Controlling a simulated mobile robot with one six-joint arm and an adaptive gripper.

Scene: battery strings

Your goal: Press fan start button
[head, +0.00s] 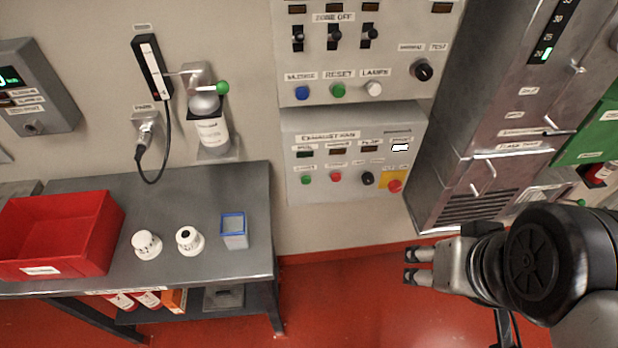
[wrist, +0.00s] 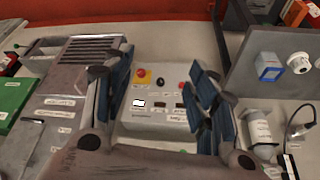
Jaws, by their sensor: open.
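The exhaust fan panel (head: 350,135) is a grey wall box below a larger control panel. Its lower row holds a green button (head: 305,180), a red button (head: 336,177), a black knob (head: 367,179) and a red mushroom button on a yellow plate (head: 394,186). The small labels are too blurred to read surely. My gripper (head: 410,266) is open and empty, below and right of the panel, apart from it. In the wrist view the panel (wrist: 155,112) appears upside down between my open fingers (wrist: 160,62); the green button is not visible there, seemingly hidden behind the right-hand finger.
A steel bench (head: 75,185) at left holds a red bin (head: 60,235), two white round pieces and a blue-rimmed box (head: 233,230). A grey cabinet (head: 490,120) stands right of the panel. A green-handled bottle fixture (head: 212,130) is on the wall. Red floor below the panel is clear.

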